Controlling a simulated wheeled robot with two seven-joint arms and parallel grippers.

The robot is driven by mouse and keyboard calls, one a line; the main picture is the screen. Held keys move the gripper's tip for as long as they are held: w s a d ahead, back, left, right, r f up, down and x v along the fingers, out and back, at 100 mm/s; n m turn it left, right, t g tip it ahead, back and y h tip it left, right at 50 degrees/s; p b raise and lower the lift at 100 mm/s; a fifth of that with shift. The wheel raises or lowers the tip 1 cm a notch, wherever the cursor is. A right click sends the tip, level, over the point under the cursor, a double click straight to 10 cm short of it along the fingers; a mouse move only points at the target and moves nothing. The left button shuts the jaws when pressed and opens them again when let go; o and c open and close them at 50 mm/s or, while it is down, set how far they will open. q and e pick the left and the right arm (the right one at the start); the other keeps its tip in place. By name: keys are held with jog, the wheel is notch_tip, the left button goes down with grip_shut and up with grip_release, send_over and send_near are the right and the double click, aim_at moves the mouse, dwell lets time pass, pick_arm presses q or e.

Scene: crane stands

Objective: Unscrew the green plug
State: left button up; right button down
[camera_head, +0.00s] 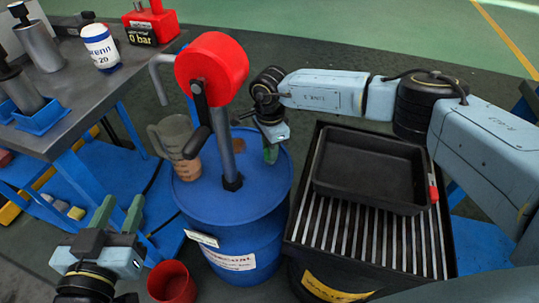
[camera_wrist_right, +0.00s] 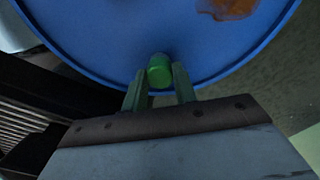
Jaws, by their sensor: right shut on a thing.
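The green plug (camera_wrist_right: 159,71) sits near the rim of the blue drum's lid (camera_head: 212,196), as the right wrist view shows. My right gripper (camera_wrist_right: 159,88) is shut on the plug, with one green finger on each side of it. In the head view my right gripper (camera_head: 270,153) points down at the drum's right rear edge, and I cannot make out the plug there apart from the green finger. My left gripper (camera_head: 120,204) is open and empty at the lower left, with its green fingers pointing up and apart.
A black tray (camera_head: 371,166) lies on a slatted grate (camera_head: 365,236) at right. A red cup (camera_head: 172,284) stands in front. A workbench (camera_head: 75,92) is at left.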

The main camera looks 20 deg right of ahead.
jog(key=n+b, duration=0.1)
jog(key=n, duration=0.2)
jog(key=shift+w+b, duration=0.15)
jog(key=shift+b, duration=0.25)
jog(key=shift+r+n, duration=0.2)
jog(key=shift+n, duration=0.9)
jog(key=n+b, duration=0.2)
jog(key=n, duration=0.1)
jog(key=shift+f, duration=0.15)
jog(key=shift+n+b, duration=0.3)
jog(key=shift+n, duration=0.8)
jog(key=c, duration=1)
grip_release()
jog(key=shift+c, duration=0.2)
jog(key=shift+c, duration=0.7)
